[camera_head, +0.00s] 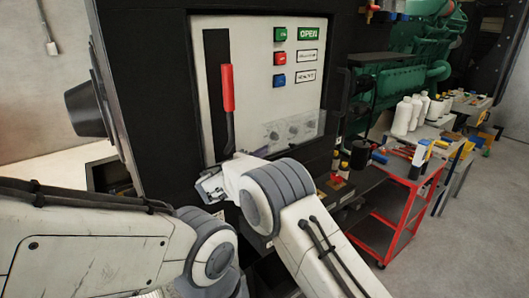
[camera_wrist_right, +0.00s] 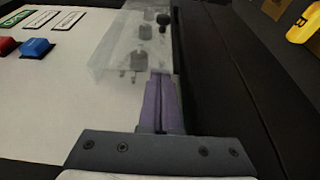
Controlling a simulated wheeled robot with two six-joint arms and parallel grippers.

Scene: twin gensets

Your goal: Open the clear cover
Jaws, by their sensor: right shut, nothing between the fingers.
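The clear cover (camera_head: 300,127) is a see-through box over several dark knobs at the lower right of the white panel. It looks closed, lying over the knobs. It also shows in the right wrist view (camera_wrist_right: 112,55) at the top middle. My right gripper (camera_wrist_right: 160,78) has its purple fingers together and empty. Its tips overlap the cover's lower edge in that picture; whether they touch cannot be told.
The panel (camera_head: 255,90) has a red-handled lever (camera_head: 228,88), green, red and blue buttons, and labels. A dark cabinet frame surrounds it. To the right stand a red cart (camera_head: 395,215) and a bench with white bottles (camera_head: 402,118). Grey floor lies open at far right.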

